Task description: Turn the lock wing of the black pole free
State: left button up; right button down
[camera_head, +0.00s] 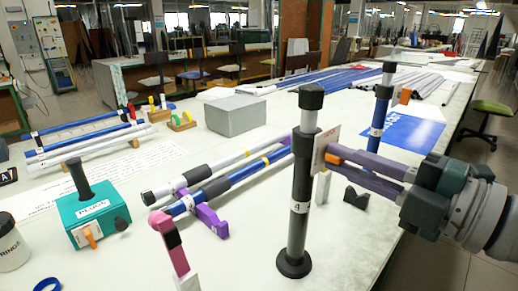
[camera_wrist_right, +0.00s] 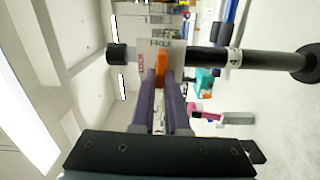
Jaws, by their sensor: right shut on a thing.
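The black pole (camera_head: 299,205) stands upright on a round black foot at the front of the table, tagged 4, with a paler inner tube and a black cap on top. A pale card is fixed on its upper part; in the right wrist view the card (camera_wrist_right: 151,43) reads LOCK and FREE. The orange lock wing (camera_head: 334,158) sits in front of this card. My left gripper is out of view.
A blue pole (camera_head: 379,115) stands behind the black one. Two rods lie on purple rests (camera_head: 209,219) at left. A teal PLUGS box (camera_head: 93,215), a grey block (camera_head: 235,115) and a pink upright piece (camera_head: 170,243) stand on the table.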

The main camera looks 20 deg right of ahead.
jog(key=shift+n, duration=0.5)
jog(key=c, duration=0.9)
grip_release()
jog(key=b+v, duration=0.1)
jog(key=v, duration=0.9)
